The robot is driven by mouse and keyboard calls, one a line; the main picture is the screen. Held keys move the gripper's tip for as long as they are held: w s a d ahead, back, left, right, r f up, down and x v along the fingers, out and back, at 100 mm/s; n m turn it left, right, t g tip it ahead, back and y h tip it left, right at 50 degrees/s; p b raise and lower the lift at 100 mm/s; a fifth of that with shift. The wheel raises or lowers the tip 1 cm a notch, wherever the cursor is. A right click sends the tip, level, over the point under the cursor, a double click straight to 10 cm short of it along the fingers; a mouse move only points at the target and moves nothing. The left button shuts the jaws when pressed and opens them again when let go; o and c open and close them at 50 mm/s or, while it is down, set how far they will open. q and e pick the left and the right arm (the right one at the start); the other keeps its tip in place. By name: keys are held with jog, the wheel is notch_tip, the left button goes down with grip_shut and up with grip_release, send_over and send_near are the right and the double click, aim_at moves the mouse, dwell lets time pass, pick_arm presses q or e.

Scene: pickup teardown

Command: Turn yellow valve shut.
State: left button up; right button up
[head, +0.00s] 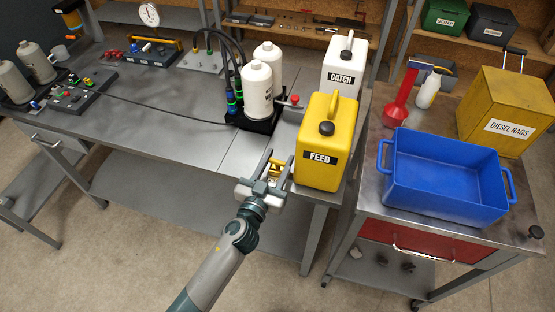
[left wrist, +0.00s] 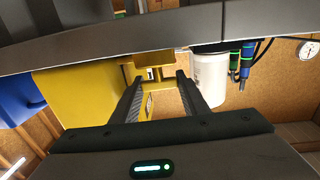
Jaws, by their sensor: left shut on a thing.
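The yellow valve (head: 274,168) is a small yellow part at the front edge of the workbench, left of the yellow FEED can (head: 316,160). My left gripper (head: 279,162) reaches it from the front and is shut on it; the fingers hide much of its shape. In the left wrist view, a yellow block of the valve (left wrist: 154,58) shows at the fingertips (left wrist: 159,80), with the FEED can (left wrist: 75,85) close beside. The exact angle of the valve cannot be told. My right gripper is not in view.
White bottles (head: 258,92) with hoses and a red-knobbed fitting (head: 294,100) stand behind the valve. A white CATCH can (head: 343,65) is behind the FEED can. A blue bin (head: 445,175) sits on the cart at right. The bench's left middle (head: 160,125) is mostly clear.

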pick_arm(q)
jog(key=m+g+h+p, duration=0.2)
jog(key=h, duration=0.1)
jog(key=shift+r+m+h, duration=0.15)
jog(key=shift+m+h, duration=0.25)
jog(key=shift+w+m+g+h+p, duration=0.1)
jog(key=shift+m+g+h+p, duration=0.55)
jog(key=shift+m+g+h, duration=0.75)
jog(key=shift+g+h, duration=0.1)
jog(key=shift+f+m+g+h, duration=0.2)
jog(key=shift+m+g+h, duration=0.55)
jog(key=shift+g, duration=0.25)
jog(key=shift+m+g+h+b, duration=0.85)
jog(key=shift+m+g+b, duration=0.25)
jog(key=shift+g, duration=0.6)
jog(key=o, duration=0.8)
jog(key=shift+c, duration=0.2)
